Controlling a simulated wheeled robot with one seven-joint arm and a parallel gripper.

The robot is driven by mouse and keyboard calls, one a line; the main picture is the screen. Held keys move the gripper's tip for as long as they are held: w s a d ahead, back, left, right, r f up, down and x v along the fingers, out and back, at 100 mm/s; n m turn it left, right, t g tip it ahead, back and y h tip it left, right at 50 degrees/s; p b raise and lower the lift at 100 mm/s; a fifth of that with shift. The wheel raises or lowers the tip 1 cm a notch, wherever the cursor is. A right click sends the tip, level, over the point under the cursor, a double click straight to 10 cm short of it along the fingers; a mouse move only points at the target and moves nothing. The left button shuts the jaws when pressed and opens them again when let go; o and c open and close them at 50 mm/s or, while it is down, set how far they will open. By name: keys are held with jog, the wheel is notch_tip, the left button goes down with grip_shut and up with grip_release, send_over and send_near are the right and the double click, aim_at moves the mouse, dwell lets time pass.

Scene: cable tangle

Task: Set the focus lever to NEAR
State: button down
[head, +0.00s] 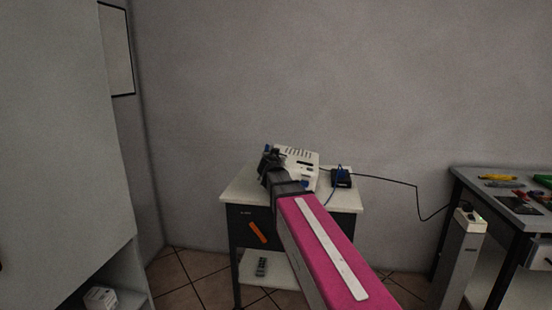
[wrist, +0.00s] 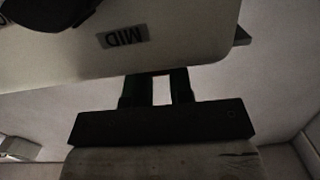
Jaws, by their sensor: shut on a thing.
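The white projector (head: 299,163) stands on a small white-topped table. My gripper (head: 270,163) is at its left front side, at the end of my pink arm. In the wrist view the projector's pale body (wrist: 185,45) fills the top, with a MID label (wrist: 123,37) upside down and a dark round part, likely the lens (wrist: 50,12), at the upper left. The dark fingers of my gripper (wrist: 160,88) reach up to the body's edge just below the MID label. Their tips are hidden behind it. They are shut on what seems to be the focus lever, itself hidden.
A black box (head: 341,178) with blue cable sits right of the projector on the white table top (head: 240,190). A black cable (head: 393,183) runs to a white column (head: 459,250). A dark workbench (head: 480,178) with tools stands at right, a pale cabinet (head: 60,140) at left.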

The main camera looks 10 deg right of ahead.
jog(key=c, duration=1)
grip_release()
jog(key=shift+s, duration=0.1)
jog(key=v, duration=1)
jog(key=shift+s, duration=0.3)
